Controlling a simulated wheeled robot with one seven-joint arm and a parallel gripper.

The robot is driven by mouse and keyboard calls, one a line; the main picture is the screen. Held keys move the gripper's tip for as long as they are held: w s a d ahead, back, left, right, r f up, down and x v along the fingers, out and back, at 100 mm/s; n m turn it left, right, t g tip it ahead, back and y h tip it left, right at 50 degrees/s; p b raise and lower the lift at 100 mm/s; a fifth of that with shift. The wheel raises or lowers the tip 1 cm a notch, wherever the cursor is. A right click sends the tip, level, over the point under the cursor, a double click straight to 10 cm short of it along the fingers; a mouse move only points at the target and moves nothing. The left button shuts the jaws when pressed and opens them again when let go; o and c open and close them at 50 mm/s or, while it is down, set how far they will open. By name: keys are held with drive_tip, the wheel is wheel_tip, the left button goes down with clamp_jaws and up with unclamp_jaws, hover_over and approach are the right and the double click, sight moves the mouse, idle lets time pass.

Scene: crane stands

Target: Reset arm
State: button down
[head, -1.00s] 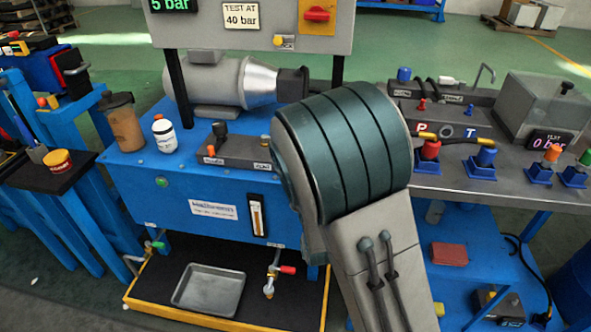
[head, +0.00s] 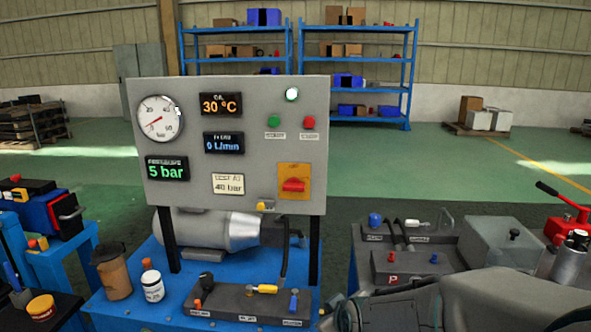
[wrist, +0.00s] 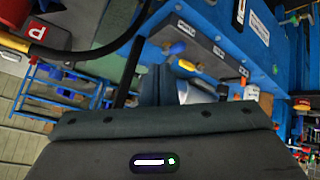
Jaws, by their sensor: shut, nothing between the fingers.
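My arm (head: 535,298) lies across the bottom right of the head view, low in front of the grey bench. In the wrist view, the dark grey body of my gripper fills the bottom. Its dark fingers (wrist: 159,85) show just above the body, shut with nothing between them.
A grey gauge panel (head: 235,95) stands over the blue bench (head: 130,315). A brown cup (head: 113,271) and a white bottle (head: 152,282) stand on that bench. The grey bench top (head: 345,240) at right holds a manifold (head: 405,265) and a red-handled pump (head: 568,222). Green floor lies open behind.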

drive_tip(key=s+d+r+m+g+p, duration=0.3)
drive_tip(key=s+r+p, duration=0.1)
drive_tip(key=s+r, duration=0.3)
drive_tip(key=s+d+r+m+g+h+p, duration=0.1)
drive_tip(key=s+d+r+m+g+p, duration=0.2)
drive_tip(key=s+r, duration=0.4)
drive_tip(key=shift+s+d+r+m+h+p, duration=0.25)
drive_tip(key=shift+s+m+p, duration=0.55)
drive_tip(key=shift+s+p, duration=0.4)
